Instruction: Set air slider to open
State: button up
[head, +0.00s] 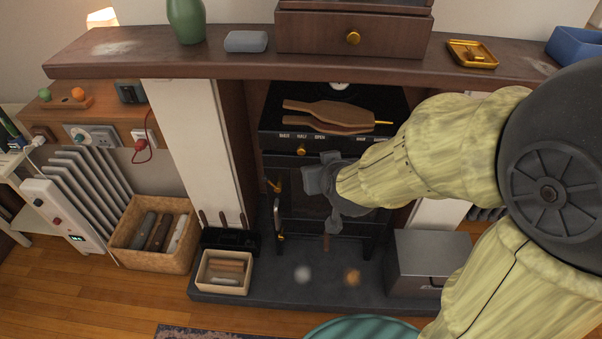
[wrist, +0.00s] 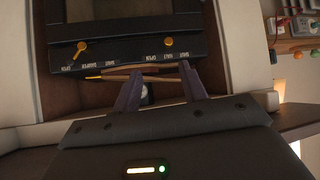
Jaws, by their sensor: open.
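The dark stove (head: 330,222) stands in the fireplace. A brass knob (head: 300,150), apparently the air slider, sits on its upper front below printed position labels, close to HALF. In the wrist view, which is upside down, this knob (wrist: 168,41) also shows near the HALF label. A second brass knob on a slanted lever (wrist: 79,47) sits to its left there, by labels that seem to read DAMPER. My gripper (head: 310,181) is open and empty in front of the stove, below the knob in the head view. In the wrist view both fingers point at the stove, apart from the knob.
A wooden bellows (head: 330,112) lies on the stove top, its tip pointing right. A mantel shelf (head: 210,60) overhangs the stove. My arm hides the stove's right side.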

jog(key=a+f+t+h+b, duration=0.1)
jog(key=a+f+t+b, duration=0.1)
jog(key=f+b, duration=0.2)
jog(key=a+f+t+b, duration=0.2)
jog(key=f+t+b, duration=0.1)
jog(key=b, duration=0.7)
jog(key=s+a+f+t+h+b, duration=0.1)
jog(key=a+f+t+b, duration=0.1)
jog(key=f+b, duration=0.3)
jog(key=b, duration=0.3)
jog(key=shift+t+h, duration=0.3)
jog(key=shift+t, duration=0.1)
jog(key=shift+r, duration=0.15)
jog(key=shift+w+p, duration=0.15)
jog(key=shift+p, duration=0.2)
jog(key=w+p, duration=0.2)
jog(key=p, duration=0.4)
jog(key=shift+w+r+p, duration=0.15)
jog(key=shift+p, duration=0.15)
jog(key=shift+w+p, duration=0.15)
jog(key=shift+p, duration=0.65)
